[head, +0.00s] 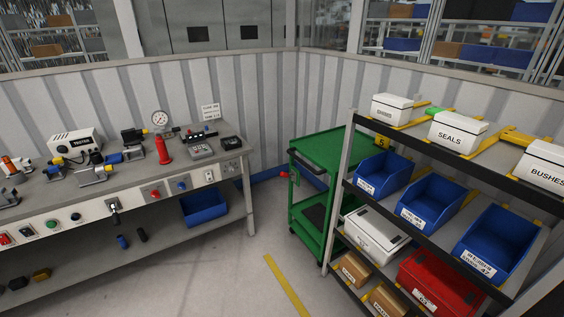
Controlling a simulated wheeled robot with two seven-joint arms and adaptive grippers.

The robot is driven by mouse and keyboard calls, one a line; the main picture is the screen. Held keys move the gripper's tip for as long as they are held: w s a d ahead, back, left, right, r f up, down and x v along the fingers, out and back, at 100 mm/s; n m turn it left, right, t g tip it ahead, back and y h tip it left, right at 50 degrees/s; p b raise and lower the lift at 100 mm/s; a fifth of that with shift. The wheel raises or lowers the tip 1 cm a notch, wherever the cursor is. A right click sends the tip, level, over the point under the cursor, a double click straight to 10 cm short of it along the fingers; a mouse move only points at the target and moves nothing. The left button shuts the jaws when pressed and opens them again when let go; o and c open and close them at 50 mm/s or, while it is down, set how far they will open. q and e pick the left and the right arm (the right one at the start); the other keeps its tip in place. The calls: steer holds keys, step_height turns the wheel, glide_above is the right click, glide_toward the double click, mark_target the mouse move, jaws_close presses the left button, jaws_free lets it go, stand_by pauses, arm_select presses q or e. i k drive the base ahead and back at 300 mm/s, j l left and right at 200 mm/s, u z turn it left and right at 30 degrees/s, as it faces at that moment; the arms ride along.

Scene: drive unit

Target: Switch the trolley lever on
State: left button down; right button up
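A green trolley (335,146) stands in the back corner, between the workbench and the shelf rack. On its left end is a small pale plate (295,177) with a red part (284,175) sticking out to the left; this looks like the lever, but it is too small to tell its position. The rack hides the trolley's right side. Neither of my grippers is in view.
A grey workbench (228,157) with tools and front switches runs along the left. A shelf rack (347,137) with white boxes and blue bins (380,175) stands at the right. Open floor (235,285) with a yellow line (285,284) lies between them.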

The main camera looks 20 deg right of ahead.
mark_target(283, 174)
steer(key=i+z, duration=0.2)
steer(key=i, duration=0.2)
steer(key=i+j+z, duration=0.2)
steer(key=i, duration=0.2)
steer(key=i+j+z, duration=0.25)
steer(key=i+z, duration=0.15)
steer(key=i+j+z, duration=0.4)
steer(key=i+j, duration=0.05)
steer(key=i, duration=0.1)
